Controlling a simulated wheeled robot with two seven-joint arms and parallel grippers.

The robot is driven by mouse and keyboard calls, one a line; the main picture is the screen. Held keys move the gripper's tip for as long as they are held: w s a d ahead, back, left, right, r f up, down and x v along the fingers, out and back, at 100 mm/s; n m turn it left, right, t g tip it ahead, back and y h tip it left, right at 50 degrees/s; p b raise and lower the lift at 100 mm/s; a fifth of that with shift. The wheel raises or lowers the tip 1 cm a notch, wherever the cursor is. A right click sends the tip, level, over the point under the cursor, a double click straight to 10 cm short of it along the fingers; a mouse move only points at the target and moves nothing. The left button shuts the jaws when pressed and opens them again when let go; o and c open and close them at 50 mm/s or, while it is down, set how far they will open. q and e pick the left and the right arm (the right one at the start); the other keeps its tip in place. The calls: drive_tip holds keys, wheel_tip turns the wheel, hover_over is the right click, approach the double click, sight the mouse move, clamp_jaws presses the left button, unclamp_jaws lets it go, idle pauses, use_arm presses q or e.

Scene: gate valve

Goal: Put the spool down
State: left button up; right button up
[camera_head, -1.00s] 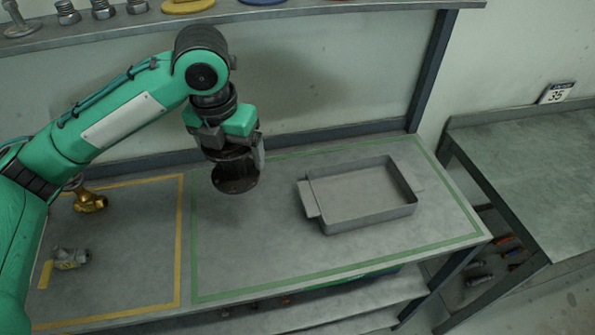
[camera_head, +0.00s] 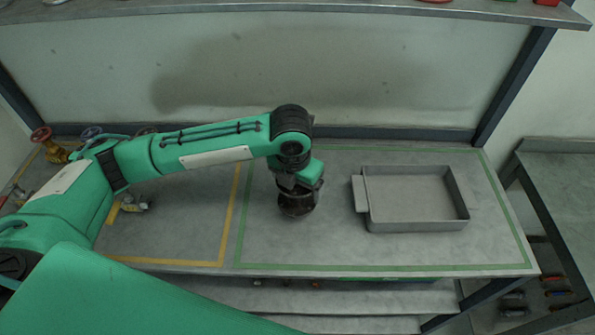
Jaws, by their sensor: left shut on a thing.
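The spool (camera_head: 296,208) is a dark, flanged cylinder. It is upright under my left gripper (camera_head: 297,188), which is shut on it from above. The spool is over the green-taped area of the workbench (camera_head: 330,250), near that area's left side. Its lower flange looks at or very close to the bench top; I cannot tell whether it touches. The gripper hides the spool's upper part. My right gripper is not in view.
A grey open tray (camera_head: 415,227) stands to the right of the spool, empty. A small metal valve fitting (camera_head: 135,204) lies in the yellow-taped area at left. Valves with coloured handwheels (camera_head: 42,135) stand further left. The bench around the spool is clear.

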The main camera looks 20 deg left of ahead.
use_arm(q)
drive_tip(key=shift+f+p, duration=0.4)
drive_tip(key=shift+f, duration=1.7)
drive_tip(key=o, duration=1.7)
drive_tip(key=shift+f, duration=0.2)
drive_tip(key=shift+o, duration=0.2)
drive_tip(key=shift+r, duration=0.15)
drive_tip(key=r+b, duration=0.1)
drive_tip(key=r, duration=0.3)
drive_tip(key=s+r, duration=0.1)
drive_tip(key=r, duration=0.3)
drive_tip(key=r+b, duration=0.1)
drive_tip(key=r, duration=0.3)
drive_tip(key=shift+s+a+b, duration=0.1)
drive_tip(key=shift+s+b, duration=0.15)
drive_tip(key=shift+b, duration=0.1)
drive_tip(key=shift+s+f, duration=0.1)
